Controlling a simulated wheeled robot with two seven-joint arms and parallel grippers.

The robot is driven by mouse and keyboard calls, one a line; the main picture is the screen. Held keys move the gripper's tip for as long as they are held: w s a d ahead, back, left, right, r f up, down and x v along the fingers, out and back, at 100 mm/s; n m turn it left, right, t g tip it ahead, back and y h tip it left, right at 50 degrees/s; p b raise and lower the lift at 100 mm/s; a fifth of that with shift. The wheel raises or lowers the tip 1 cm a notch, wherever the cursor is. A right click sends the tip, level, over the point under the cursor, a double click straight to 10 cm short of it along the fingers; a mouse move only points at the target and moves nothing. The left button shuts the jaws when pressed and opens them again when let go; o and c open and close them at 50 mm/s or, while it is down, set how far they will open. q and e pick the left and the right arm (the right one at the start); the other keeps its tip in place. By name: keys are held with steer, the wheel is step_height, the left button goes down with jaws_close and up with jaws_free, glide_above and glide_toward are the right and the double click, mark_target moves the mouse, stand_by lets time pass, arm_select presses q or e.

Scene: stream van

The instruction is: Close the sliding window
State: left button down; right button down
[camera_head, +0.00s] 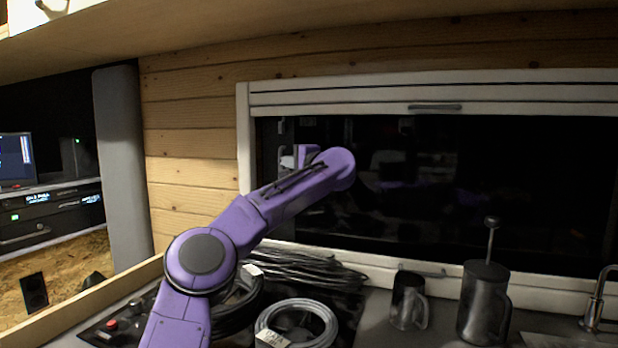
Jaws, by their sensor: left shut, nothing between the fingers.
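The sliding window (480,190) is a wide dark pane in a white frame, filling the right half of the view. I cannot tell from the dark glass how far it stands open. My left arm rises from the bottom, and its left gripper (288,158) is at the window's left end, just inside the white frame. The gripper is shut and empty. A pale upright piece beside the fingers may be a window handle, but the wrist partly hides this spot and contact cannot be made out. My right gripper is out of view.
Below the window, the counter holds coiled cables (297,322), a mug (409,302), a French press (484,305) and a faucet (598,300). A white roller blind (430,92) with a handle sits above the glass. A grey pillar (122,165) and electronics stand at left.

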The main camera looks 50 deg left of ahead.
arm_select(q)
steer(key=shift+s+a+r, duration=0.1)
steer(key=shift+s+a, duration=0.25)
steer(key=shift+a, duration=0.35)
steer(key=w+d+b, duration=0.1)
steer(key=d+b, duration=0.4)
steer(key=d, duration=0.8)
steer(key=shift+w+d, duration=0.15)
steer(key=shift+w, duration=0.25)
